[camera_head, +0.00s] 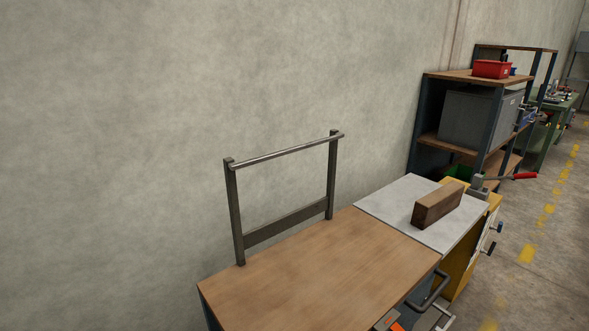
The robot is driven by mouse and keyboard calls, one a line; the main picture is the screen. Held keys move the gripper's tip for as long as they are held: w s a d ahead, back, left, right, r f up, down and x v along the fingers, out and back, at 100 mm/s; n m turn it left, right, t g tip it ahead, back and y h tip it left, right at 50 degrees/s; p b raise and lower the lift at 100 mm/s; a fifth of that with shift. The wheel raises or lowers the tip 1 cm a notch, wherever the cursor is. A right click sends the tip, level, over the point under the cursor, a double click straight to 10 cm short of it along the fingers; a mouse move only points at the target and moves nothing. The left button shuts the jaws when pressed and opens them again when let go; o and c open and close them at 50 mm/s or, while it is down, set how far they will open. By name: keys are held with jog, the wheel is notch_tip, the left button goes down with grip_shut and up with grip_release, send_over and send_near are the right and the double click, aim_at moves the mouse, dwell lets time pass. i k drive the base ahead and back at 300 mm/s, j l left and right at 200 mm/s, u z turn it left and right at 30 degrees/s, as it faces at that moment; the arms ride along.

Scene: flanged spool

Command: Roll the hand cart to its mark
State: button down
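A brown wood-topped unit (320,270) stands against the wall at the lower middle. An upright dark metal frame with a round top bar (285,151) rises from its back edge. This may be the hand cart, but its wheels and lower part are out of view, so I cannot tell for sure. A dark bent handle (430,290) sticks out at its right front side. Part of an orange and grey item (390,320) shows at the bottom edge. No floor mark that I can tell as the cart's is in view. My gripper is not in view.
A yellow cabinet (460,270) with a grey top (400,207) adjoins on the right, bearing a brown block (437,205) and a red-handled tool (523,176). Shelves (427,110) with a grey bin (470,118) stand behind. Floor with yellow dashes (526,253) lies open at right.

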aim_at(348, 270)
jog(key=i+l, duration=0.15)
jog(key=l, duration=0.2)
jog(key=i+l, duration=0.1)
jog(key=l, duration=0.25)
jog(key=i+l, duration=0.15)
jog(key=l, duration=0.2)
jog(key=i+l, duration=0.15)
jog(key=l, duration=0.2)
